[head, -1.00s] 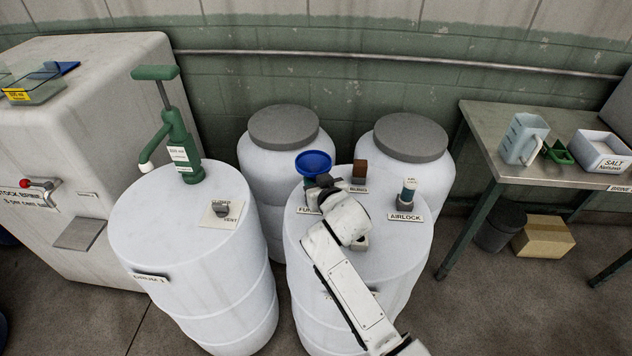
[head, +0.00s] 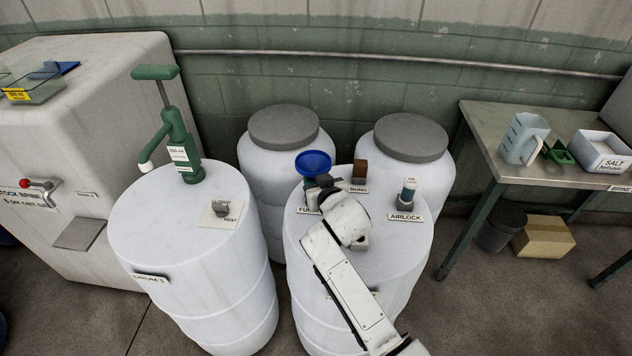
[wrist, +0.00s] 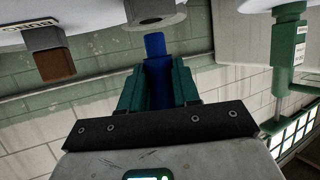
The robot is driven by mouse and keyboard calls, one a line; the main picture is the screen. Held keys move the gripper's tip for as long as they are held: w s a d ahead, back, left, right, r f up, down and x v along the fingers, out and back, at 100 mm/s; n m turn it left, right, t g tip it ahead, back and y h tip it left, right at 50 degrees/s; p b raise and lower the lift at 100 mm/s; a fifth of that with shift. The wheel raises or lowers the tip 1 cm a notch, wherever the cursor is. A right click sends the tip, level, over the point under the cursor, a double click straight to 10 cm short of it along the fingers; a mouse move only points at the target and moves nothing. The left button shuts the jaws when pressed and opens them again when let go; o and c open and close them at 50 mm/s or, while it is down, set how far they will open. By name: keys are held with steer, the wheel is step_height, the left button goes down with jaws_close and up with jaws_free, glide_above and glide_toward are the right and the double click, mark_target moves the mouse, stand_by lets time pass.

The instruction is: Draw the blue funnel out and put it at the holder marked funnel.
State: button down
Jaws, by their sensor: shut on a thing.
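The blue funnel (head: 313,163) is at the back left of the right-hand white drum's top, above a partly hidden label that starts with "FU" (head: 309,210). My gripper (head: 322,184) is at the funnel, just below its bowl. In the wrist view, my gripper's green fingers (wrist: 160,88) are closed on a blue part of the funnel (wrist: 155,45). A grey ring-shaped piece (wrist: 155,14) shows just beyond the fingertips. My arm hides part of the drum top, and I cannot tell whether the funnel's stem is still in its holder.
A brown bung (head: 360,170) and an airlock (head: 407,192) stand on the same drum (head: 400,260). A green pump (head: 175,145) stands on the left drum (head: 200,270). Two grey-lidded drums (head: 283,128) are behind. A bench (head: 500,150) holds a jug and a salt box at right.

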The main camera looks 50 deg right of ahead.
steer(key=shift+f+b, duration=1.3)
steer(key=shift+f, duration=0.2)
steer(key=shift+r+p, duration=0.9)
steer(key=shift+r, duration=0.25)
steer(key=shift+f+b, duration=1.2)
steer(key=shift+f, duration=0.1)
stand_by(1.3)
steer(key=c, duration=1.2)
jaws_free()
steer(key=o, duration=0.5)
steer(key=shift+c, duration=0.2)
steer(key=shift+s, duration=0.1)
steer(key=v, duration=1)
steer(key=shift+s+a+r, duration=0.2)
steer(key=shift+s, duration=0.05)
